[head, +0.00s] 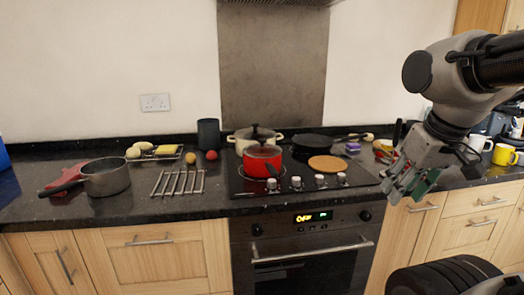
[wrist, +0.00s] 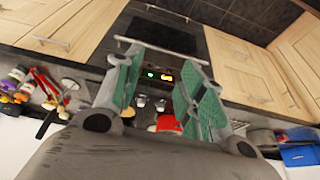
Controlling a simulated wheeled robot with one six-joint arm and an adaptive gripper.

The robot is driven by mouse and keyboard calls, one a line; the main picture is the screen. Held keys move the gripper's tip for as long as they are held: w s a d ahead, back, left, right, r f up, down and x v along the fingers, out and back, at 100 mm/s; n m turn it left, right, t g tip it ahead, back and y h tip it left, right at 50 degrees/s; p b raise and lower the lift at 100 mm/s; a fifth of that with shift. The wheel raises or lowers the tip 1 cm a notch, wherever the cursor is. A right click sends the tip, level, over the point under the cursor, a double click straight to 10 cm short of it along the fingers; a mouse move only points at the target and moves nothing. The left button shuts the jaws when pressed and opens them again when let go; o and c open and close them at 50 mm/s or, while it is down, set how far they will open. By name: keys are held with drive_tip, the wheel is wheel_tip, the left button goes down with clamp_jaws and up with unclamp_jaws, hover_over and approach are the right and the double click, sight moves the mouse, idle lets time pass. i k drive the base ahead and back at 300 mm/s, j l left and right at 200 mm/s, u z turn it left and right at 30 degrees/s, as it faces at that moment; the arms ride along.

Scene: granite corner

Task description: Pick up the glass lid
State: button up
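A red saucepan (head: 262,160) with a black handle stands on the front of the hob, and it shows partly between my fingers in the wrist view (wrist: 168,124). A cream pot (head: 240,142) stands behind it. A lid with a dark knob (head: 256,134) shows by these two pots; I cannot tell for sure which pot it rests on or whether it is glass. My gripper (head: 408,188) is at the right, in front of the counter and well apart from the pots. In the wrist view its green-padded fingers (wrist: 162,62) are spread with nothing between them.
The black hob (head: 243,187) also holds a dark frying pan (head: 312,142) and a round cork mat (head: 326,163). A metal rack (head: 178,183) and a grey saucepan (head: 106,178) are at the left. Yellow mugs (head: 503,155) stand at the right.

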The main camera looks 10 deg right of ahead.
sight(262, 150)
drive_tip(key=i+j, duration=0.9)
drive_tip(key=i, duration=0.15)
